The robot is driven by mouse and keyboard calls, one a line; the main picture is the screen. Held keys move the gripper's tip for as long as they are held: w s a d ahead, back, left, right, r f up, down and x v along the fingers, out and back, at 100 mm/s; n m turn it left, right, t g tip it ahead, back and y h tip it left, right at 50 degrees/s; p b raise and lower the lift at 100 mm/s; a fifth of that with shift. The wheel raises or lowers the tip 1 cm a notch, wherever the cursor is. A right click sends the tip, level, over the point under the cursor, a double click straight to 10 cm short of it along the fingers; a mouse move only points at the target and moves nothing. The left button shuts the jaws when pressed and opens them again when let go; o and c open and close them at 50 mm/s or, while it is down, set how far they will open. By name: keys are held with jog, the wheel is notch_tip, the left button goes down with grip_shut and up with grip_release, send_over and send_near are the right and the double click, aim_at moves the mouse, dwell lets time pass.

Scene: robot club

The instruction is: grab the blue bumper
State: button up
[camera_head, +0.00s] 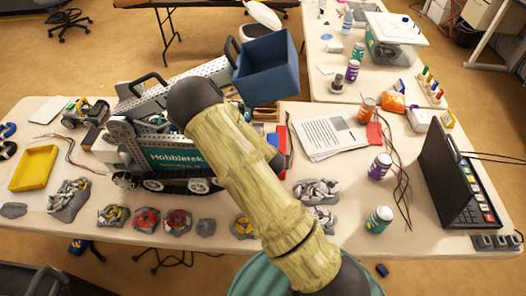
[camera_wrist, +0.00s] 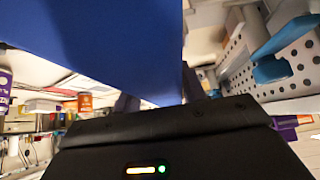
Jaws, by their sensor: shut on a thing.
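The blue bumper (camera_head: 265,68) is a dark blue, box-like piece with a hollow top. In the head view it is up in the air above the back of the table, beyond my bent arm. In the wrist view the blue bumper (camera_wrist: 100,45) fills the upper left and middle, right in front of the black gripper body. My gripper (camera_wrist: 158,98) is shut on it, with parts of the fingers showing at its lower edge. The exact contact is hidden by the blue piece. In the head view my arm hides most of the gripper.
A tracked robot (camera_head: 165,160) with a green side panel stands below left of the bumper. A yellow tray (camera_head: 33,168), papers (camera_head: 333,137), bottles and an open black case (camera_head: 455,175) lie around. Several grey and coloured parts line the front edge. A second table (camera_head: 330,95) stands behind.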

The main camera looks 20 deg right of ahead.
jog(key=s, duration=0.2)
jog(key=s+d+b, duration=0.1)
jog(key=s, duration=0.2)
jog(key=shift+s+d, duration=0.1)
jog(key=shift+d, duration=0.05)
dwell(0.3)
